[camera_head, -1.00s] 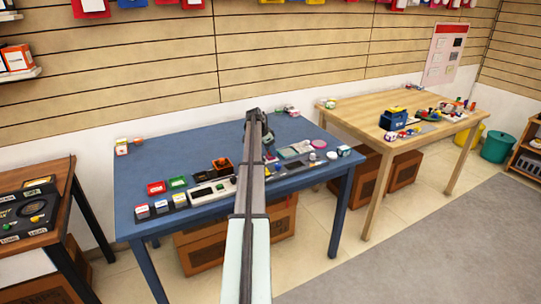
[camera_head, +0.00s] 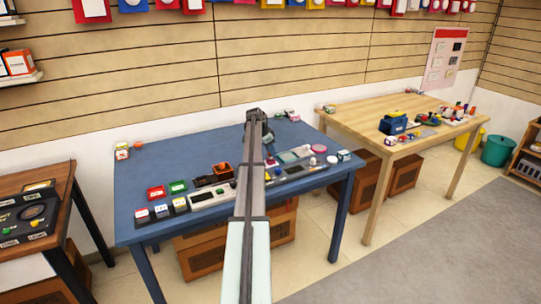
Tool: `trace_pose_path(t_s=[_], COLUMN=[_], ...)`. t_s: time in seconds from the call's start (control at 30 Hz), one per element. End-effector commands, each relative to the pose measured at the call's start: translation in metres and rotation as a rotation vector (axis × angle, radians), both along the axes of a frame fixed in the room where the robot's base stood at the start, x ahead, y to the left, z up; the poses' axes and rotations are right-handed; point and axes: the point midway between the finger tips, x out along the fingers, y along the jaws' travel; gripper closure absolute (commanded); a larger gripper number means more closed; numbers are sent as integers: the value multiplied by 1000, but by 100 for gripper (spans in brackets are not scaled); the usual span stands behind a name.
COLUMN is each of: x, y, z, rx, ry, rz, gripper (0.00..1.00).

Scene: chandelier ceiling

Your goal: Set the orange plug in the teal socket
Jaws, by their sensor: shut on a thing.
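My arm reaches over the blue table and my gripper (camera_head: 268,138) hangs just right of its far end, above the middle of the table. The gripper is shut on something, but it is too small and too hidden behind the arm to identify. I cannot pick out the orange plug for certain. A small orange thing (camera_head: 138,144) lies at the table's back left, and an orange open box (camera_head: 222,169) stands left of the arm. A pale teal flat piece (camera_head: 289,156) lies right of the gripper; I cannot tell whether it is the teal socket.
A pink round piece (camera_head: 319,148) lies at the right. The table's back left is mostly clear. A wooden table (camera_head: 360,110) stands right.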

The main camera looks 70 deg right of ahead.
Motion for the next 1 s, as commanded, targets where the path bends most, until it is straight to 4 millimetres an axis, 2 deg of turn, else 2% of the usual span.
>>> trace_pose_path(t_s=[0.2, 0.43, 0.57, 0.8, 1.0], x=[0, 2, 15, 56, 75], y=[-1, 1, 16, 58, 77], z=[40, 69, 71, 60, 54], rx=[-2, 0, 3, 1, 0], ry=[0, 0, 0, 0, 0], rz=[-1, 0, 2, 2, 0], gripper=[100, 100, 100, 100, 100])
